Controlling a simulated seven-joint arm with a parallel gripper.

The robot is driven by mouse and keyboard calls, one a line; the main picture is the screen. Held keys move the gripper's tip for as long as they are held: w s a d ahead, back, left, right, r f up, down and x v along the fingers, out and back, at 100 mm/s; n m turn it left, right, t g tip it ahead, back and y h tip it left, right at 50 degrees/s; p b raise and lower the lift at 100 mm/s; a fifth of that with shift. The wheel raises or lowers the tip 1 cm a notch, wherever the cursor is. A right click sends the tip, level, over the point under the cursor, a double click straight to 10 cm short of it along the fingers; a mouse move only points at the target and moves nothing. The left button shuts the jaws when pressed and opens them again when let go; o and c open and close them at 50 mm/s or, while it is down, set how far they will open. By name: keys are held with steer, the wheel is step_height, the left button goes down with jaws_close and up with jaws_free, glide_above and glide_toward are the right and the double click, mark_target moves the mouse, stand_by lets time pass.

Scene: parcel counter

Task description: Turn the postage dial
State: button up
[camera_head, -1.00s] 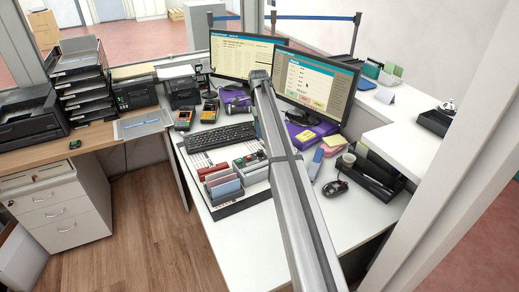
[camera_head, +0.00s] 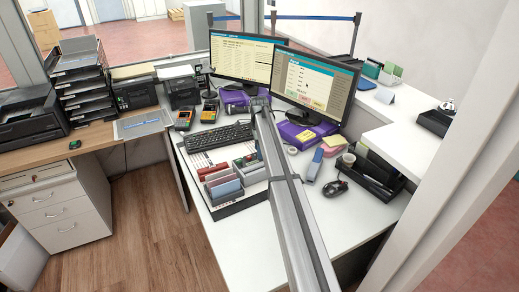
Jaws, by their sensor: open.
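A small pale and dark shape (camera_head: 448,104) shows over the right-hand ledge, beside the pale post. It looks like the tip of my gripper, open, but it is tiny and partly cut off by the post. A grey link of my own body crosses the middle of the view and hides part of the desk. The black box-like device (camera_head: 434,124) sits on the ledge just below the shape. I cannot make out a postage dial on it or elsewhere, nor whether the shape touches the device.
Two monitors (camera_head: 316,85) stand at the back of the white desk. A keyboard (camera_head: 222,137), a stamp and card tray (camera_head: 223,186), a mouse (camera_head: 335,188) and a black organizer (camera_head: 375,176) lie on it. A pale post (camera_head: 440,190) bounds the right side.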

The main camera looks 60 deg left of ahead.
jaws_close()
stand_by(0.4)
steer(key=shift+n, duration=0.3)
steer(key=n, duration=0.5)
steer(key=shift+d+n, duration=0.1)
steer(key=shift+n, duration=0.2)
steer(key=n, duration=0.5)
steer(key=shift+t, duration=0.3)
steer(key=n, duration=0.6)
steer(key=shift+d+n, duration=0.15)
steer(key=shift+n, duration=0.15)
steer(key=n, duration=0.5)
steer(key=shift+y, duration=0.4)
steer(key=shift+n, duration=0.4)
